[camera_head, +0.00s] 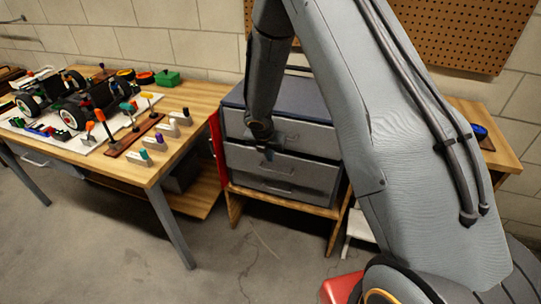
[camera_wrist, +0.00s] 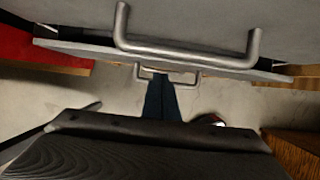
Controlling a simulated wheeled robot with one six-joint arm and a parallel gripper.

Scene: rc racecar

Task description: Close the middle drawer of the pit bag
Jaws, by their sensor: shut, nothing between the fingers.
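The pit bag is a grey drawer cabinet with a dark blue top (camera_head: 285,97). Its middle drawer (camera_head: 312,172) has a grey front with a bar handle. In the wrist view, the top edge of the middle drawer (camera_wrist: 215,62) stands a little out from the face above, with narrow dark gaps at both ends. Its handle (camera_wrist: 196,76) shows behind my fingertips. My gripper (camera_head: 268,153) is shut and empty, in front of the middle drawer. In the wrist view, the gripper (camera_wrist: 160,82) reaches the handle area; I cannot tell whether it touches.
The top drawer (camera_wrist: 75,15) has a large handle above my fingers. The bottom drawer (camera_head: 285,190) looks flush. A wooden stand (camera_head: 290,210) carries the bag. A workbench (camera_head: 185,130) with car parts and tools is at left. A red object (camera_head: 340,288) lies on the floor.

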